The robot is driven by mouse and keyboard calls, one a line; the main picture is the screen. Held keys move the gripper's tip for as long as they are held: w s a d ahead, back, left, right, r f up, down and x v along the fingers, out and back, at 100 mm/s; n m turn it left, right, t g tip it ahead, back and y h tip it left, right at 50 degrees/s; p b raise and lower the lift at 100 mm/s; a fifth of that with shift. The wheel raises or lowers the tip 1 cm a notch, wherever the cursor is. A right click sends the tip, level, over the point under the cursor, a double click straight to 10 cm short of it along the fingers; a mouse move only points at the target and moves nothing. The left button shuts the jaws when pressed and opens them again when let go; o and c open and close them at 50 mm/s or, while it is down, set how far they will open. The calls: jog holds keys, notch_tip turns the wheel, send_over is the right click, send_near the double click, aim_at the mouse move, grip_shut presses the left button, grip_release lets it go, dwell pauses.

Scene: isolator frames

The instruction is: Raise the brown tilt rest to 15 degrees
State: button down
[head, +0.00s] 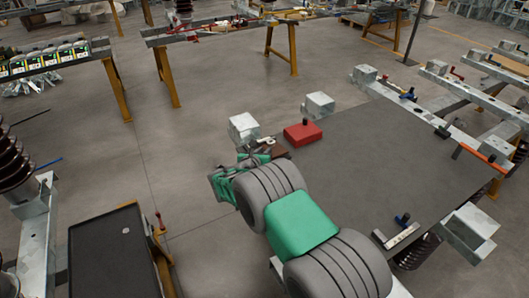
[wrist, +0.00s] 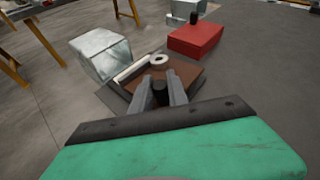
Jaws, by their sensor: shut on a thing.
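The brown tilt rest (wrist: 187,74) lies just beyond my gripper in the wrist view, with a pale ring (wrist: 158,60) at its far left part. In the head view a small part of the brown rest (head: 281,151) shows beside my arm. My gripper (wrist: 160,90) is at the near edge of the rest, its two grey fingers shut on a dark knob (wrist: 160,96) between them. The fingers hide part of the rest's near edge. I cannot tell the rest's angle from these views.
A red block (head: 303,134) with a black knob stands just behind the rest on the dark table (head: 380,160). Galvanised box sections (head: 244,128) stand at the table's left edge. The table's middle is clear.

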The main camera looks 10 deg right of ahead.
jog(key=shift+w+a+r, duration=0.1)
jog(key=shift+a, duration=0.1)
jog(key=c, duration=1.5)
grip_release()
jog(key=shift+a, duration=0.1)
jog(key=shift+o, duration=1)
jog(key=shift+d, duration=0.2)
jog(key=v, duration=0.6)
jog(key=shift+s+a+r, duration=0.15)
jog(key=shift+s+a, duration=0.05)
jog(key=shift+s, duration=0.15)
jog(key=shift+s+a+r, duration=0.15)
jog(key=shift+s+a, duration=0.05)
jog(key=shift+s, duration=0.2)
